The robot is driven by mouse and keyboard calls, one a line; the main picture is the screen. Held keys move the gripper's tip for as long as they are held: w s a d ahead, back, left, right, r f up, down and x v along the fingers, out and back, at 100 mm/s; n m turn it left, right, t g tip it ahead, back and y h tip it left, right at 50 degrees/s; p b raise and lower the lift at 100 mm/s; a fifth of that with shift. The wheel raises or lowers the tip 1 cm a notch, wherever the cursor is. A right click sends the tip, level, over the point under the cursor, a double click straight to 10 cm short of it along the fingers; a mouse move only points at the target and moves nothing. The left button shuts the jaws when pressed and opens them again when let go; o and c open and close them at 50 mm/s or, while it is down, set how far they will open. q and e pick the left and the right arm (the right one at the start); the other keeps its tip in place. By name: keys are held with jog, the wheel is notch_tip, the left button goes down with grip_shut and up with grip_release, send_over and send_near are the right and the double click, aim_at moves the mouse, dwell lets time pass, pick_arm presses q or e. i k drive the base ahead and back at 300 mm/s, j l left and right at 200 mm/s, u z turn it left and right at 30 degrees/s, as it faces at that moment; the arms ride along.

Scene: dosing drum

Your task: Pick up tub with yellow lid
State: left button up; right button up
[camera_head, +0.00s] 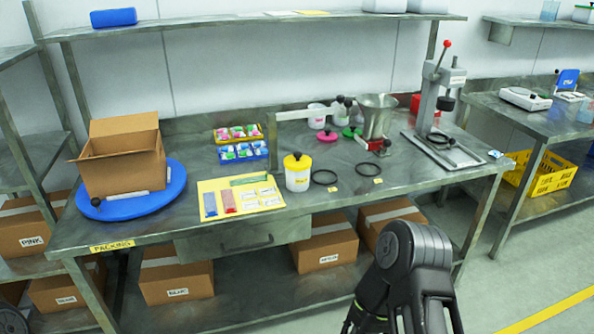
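A white tub with a yellow lid (298,172) stands upright on the steel table, right of the yellow sheet and near the table's middle. The lid has a black knob on top and sits on the tub. Nothing touches the tub from above and its whole front is visible. A dark arm link of mine shows at the bottom right, in front of the table and apart from the tub. Neither of my grippers can be made out in this view.
A yellow sheet (208,186) with coloured strips lies left of the tub; black rings (367,169) lie to its right. Behind stand a metal hopper (377,110) and white tubs. A lever press (437,100) stands right, a cardboard box (122,168) on a blue turntable (85,203) left.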

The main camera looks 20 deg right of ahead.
aim_at(296, 181)
jog(key=l+z, duration=0.2)
jog(key=z, duration=0.4)
jog(key=i+l+z, duration=0.3)
jog(key=i+l, duration=0.2)
jog(key=l, duration=0.3)
jog(key=i+l+z, duration=0.35)
jog(key=i+l, duration=0.2)
jog(key=l, duration=0.15)
